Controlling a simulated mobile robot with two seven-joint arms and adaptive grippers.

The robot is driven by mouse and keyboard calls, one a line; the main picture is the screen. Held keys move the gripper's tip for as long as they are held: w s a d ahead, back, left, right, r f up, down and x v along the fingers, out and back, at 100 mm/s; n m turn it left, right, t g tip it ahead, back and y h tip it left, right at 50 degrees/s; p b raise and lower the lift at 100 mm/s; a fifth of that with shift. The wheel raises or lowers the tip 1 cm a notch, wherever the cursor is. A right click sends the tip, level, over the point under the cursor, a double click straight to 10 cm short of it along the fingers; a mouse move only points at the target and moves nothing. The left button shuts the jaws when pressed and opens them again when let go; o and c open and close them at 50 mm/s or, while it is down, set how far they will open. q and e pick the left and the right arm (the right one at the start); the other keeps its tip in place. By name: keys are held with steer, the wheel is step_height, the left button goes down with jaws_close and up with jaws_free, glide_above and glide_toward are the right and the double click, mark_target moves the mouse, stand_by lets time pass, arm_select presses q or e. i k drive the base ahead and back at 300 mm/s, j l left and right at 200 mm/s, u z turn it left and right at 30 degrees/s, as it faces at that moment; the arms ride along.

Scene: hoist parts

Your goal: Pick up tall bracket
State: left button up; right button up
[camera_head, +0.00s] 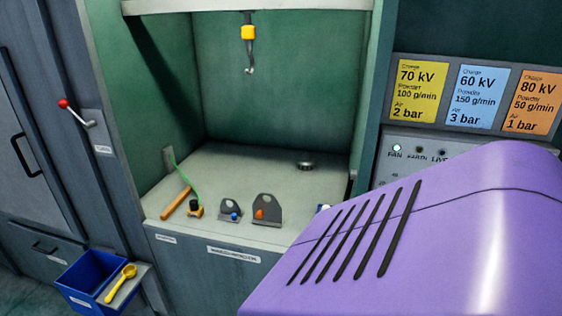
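The tall bracket (266,202) is a grey upright plate with a rounded top, a hole near the top and a flat foot. It stands on the booth floor near the front edge, with an orange piece (259,214) at its front. A shorter grey bracket (229,207) with a blue piece (235,217) stands just left of it, apart from it. Neither of my grippers is in view, and nothing is touching the tall bracket.
A hook (249,70) under a yellow block hangs above the booth floor (250,165). A wooden-handled tool (176,203) and a clamp-like part lie left. A dark disc (305,165) lies further back. A large purple slotted surface, perhaps mine, hides the lower right.

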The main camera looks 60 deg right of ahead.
mark_target(272, 217)
steer(key=z, duration=1.8)
